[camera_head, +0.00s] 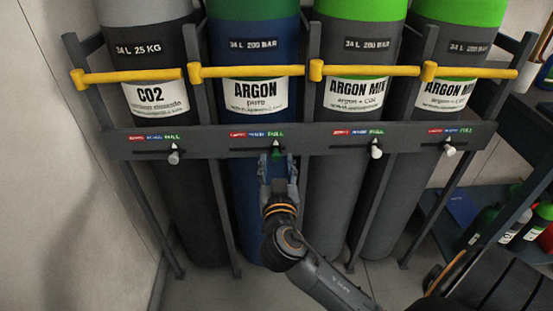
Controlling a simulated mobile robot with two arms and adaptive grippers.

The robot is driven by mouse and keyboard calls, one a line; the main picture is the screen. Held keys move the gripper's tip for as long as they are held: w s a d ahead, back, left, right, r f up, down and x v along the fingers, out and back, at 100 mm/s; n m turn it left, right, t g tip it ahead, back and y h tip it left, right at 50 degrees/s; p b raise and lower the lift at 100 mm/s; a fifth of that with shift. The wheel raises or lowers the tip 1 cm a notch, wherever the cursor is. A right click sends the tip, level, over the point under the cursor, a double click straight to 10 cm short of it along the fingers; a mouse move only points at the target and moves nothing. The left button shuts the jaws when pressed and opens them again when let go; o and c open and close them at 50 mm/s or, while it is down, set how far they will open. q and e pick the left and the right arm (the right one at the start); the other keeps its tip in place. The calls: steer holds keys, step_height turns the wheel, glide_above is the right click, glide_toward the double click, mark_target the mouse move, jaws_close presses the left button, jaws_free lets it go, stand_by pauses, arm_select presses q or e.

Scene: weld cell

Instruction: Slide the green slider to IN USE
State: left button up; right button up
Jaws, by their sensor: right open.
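My left gripper is not in view.
The grey rack rail (318,142) carries three other sliders, pale: under CO2 (174,156) and the two ARGON MIX cylinders (376,151) (449,149). Yellow bars (252,71) cross the cylinders above. A dark shelf (462,207) with bottles stands at the right.

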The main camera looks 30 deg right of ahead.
mark_target(258, 148)
steer(key=shift+x, duration=0.85)
